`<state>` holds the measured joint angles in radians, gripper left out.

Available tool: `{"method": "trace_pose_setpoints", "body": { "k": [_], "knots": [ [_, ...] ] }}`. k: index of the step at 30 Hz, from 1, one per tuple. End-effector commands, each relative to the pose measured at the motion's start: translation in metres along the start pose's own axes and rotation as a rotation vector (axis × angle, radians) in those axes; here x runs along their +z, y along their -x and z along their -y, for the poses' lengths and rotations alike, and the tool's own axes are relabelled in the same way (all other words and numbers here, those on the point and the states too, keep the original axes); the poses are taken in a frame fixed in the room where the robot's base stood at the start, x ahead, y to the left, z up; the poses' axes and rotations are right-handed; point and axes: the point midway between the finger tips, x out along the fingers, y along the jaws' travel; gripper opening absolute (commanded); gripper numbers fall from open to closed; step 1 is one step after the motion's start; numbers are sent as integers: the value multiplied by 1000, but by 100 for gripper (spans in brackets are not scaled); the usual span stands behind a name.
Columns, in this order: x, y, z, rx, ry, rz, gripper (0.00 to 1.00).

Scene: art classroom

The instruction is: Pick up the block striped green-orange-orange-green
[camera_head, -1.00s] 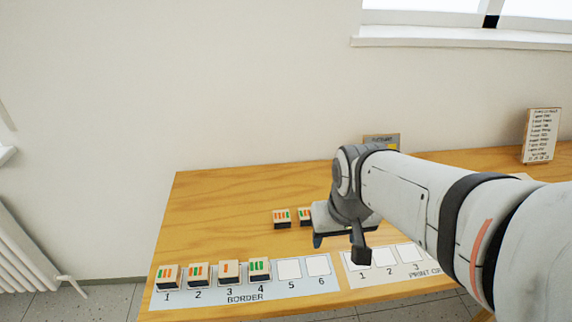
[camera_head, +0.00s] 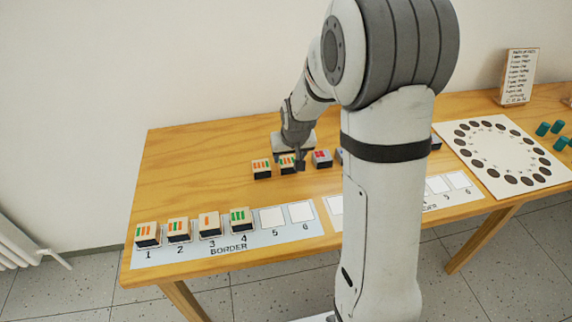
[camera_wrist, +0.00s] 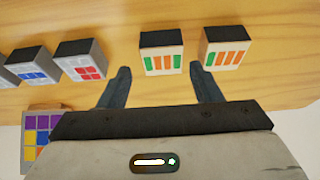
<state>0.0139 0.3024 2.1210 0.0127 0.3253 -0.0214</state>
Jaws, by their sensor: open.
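The block striped green-orange-orange-green (camera_wrist: 161,62) stands on the table in the wrist view, centred ahead of my open gripper (camera_wrist: 160,74). The two fingertips lie to either side of its striped face in the picture; no contact shows. In the head view my gripper (camera_head: 291,152) is low over this block (camera_head: 287,164) and partly covers it. A look-alike block striped green-orange-orange-orange (camera_wrist: 226,55) stands close beside it, just right of the right finger in the wrist view. It is the left one of the pair in the head view (camera_head: 261,169).
A block with red squares (camera_wrist: 82,68) and a blue-patterned one (camera_wrist: 35,70) continue the row. The BORDER strip (camera_head: 270,236) holds blocks on spaces 1 to 4; 5 and 6 are empty. A board with dark round holes (camera_head: 500,157) lies right. My arm hides the table's middle.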

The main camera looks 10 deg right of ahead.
Motion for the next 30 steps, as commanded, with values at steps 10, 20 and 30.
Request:
{"method": "trace_pose_setpoints", "body": {
  "k": [10,20,30],
  "knots": [
    [0,-45,3,0,2,2,58],
    [0,-48,4,-1,2,0,56],
    [0,-48,4,-1,3,0,28]
  ]
}}
